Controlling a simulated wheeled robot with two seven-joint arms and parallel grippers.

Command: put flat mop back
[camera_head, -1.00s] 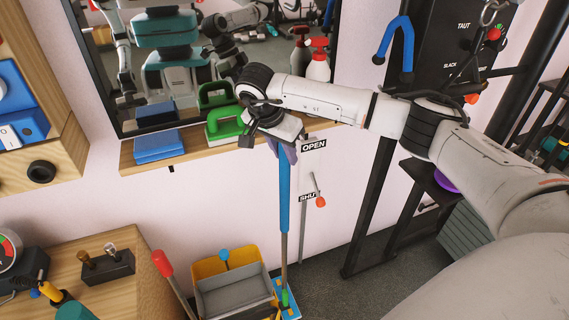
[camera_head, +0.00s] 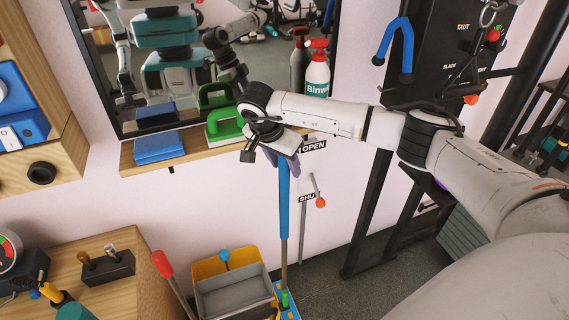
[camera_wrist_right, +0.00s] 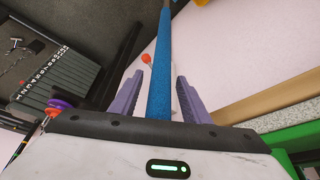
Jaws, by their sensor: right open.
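My right gripper (camera_head: 285,163) is at the top of the handle. In the right wrist view the blue handle (camera_wrist_right: 161,85) passes between the two purple fingers of my right gripper (camera_wrist_right: 156,92). The fingers are open, with gaps visible beside the handle. My left gripper is not directly in view.
A yellow bucket (camera_head: 204,267) with a grey tray stands left of the mop. A wooden shelf (camera_head: 195,145) holds a blue sponge block (camera_head: 158,147) and a green-handled tool (camera_head: 226,124). A spray bottle (camera_head: 317,70) stands behind my right arm.

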